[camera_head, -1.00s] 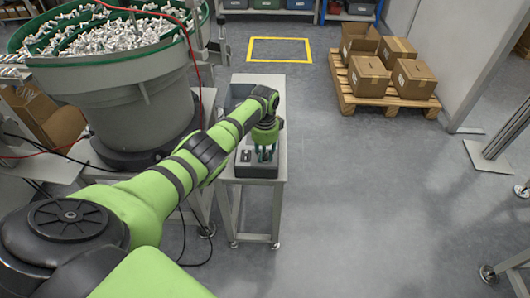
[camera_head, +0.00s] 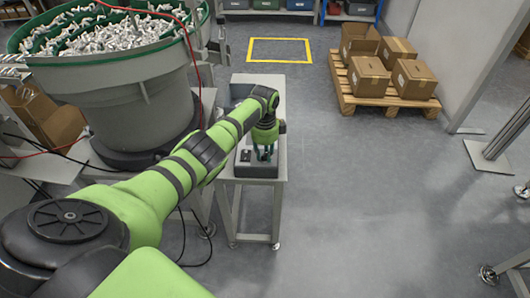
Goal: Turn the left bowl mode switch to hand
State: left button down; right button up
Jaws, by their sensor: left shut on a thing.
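My left gripper (camera_head: 264,152) points down at a grey control box (camera_head: 257,171) on a narrow metal stand. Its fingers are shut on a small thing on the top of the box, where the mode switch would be. The switch itself is hidden by the fingers, so its position cannot be told. A small dark panel part (camera_head: 245,155) shows on the box just left of the fingers. The large bowl (camera_head: 120,95) full of pale parts stands to the left of the stand. My right gripper is not in view.
The stand (camera_head: 281,170) has open floor to its right. A pallet (camera_head: 388,100) with several cardboard boxes stands at the back right, near a yellow floor marking (camera_head: 279,61). A red cable (camera_head: 197,75) hangs by the bowl. Another metal post base (camera_head: 489,156) is at the right.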

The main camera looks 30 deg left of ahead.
pick_arm(q)
jog(key=shift+s+a+f, duration=0.1)
jog(key=shift+s+f, duration=0.15)
jog(key=shift+s, duration=0.05)
jog(key=c, duration=1)
grip_release()
jog(key=shift+w+r, duration=0.1)
jog(key=shift+w+r, duration=0.15)
jog(key=shift+r, duration=0.15)
notch_tip(320, 180, up, 12)
jog(key=shift+f, duration=0.25)
